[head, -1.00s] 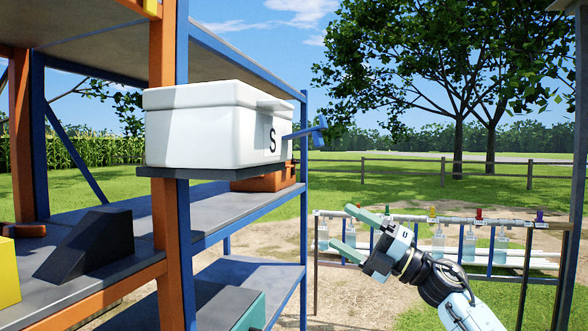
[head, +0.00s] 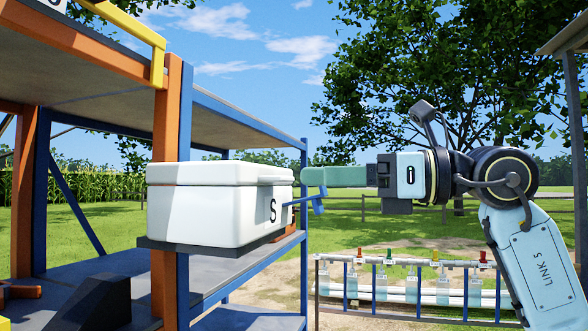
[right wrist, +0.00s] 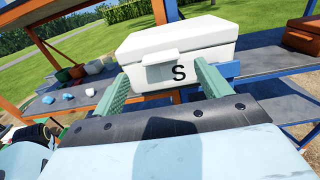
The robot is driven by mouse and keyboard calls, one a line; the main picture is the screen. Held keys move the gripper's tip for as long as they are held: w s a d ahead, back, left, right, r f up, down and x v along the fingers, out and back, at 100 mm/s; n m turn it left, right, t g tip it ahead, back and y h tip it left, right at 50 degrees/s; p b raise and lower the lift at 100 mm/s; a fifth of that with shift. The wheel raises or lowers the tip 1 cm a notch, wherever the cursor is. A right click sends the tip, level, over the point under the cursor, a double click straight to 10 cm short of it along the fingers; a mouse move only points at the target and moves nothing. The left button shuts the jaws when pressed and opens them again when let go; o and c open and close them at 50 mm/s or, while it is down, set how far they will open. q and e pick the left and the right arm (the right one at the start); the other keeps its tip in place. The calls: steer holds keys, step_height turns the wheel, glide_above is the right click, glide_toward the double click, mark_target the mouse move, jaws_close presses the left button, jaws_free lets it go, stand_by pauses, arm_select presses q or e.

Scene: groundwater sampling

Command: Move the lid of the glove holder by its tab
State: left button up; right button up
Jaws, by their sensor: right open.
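The glove holder is a white box (head: 205,215) marked with a black S, on a dark bracket at the rack's outer side. Its white lid (head: 215,174) is on, looking closed. In the right wrist view the lid (right wrist: 180,38) has a pale tab (right wrist: 166,70) on its front, just above the S. My right gripper (head: 306,178) is open and empty, level with the lid, its green fingers pointing at the box's S side. In the right wrist view its fingers (right wrist: 161,68) lie one on each side of the tab; contact cannot be told. My left gripper is not in view.
A blue part (head: 318,195) sticks out beside the box, just under my right fingers. The orange and blue rack (head: 172,215) fills the left. A rail with hanging bottles (head: 412,285) stands lower right. An orange-brown box (right wrist: 303,34) shows at right in the wrist view.

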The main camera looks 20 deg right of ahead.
mark_target(289, 177)
steer(key=p+x, duration=0.1)
steer(key=x, duration=0.4)
steer(key=shift+w+a, duration=0.1)
steer(key=c, duration=1.4)
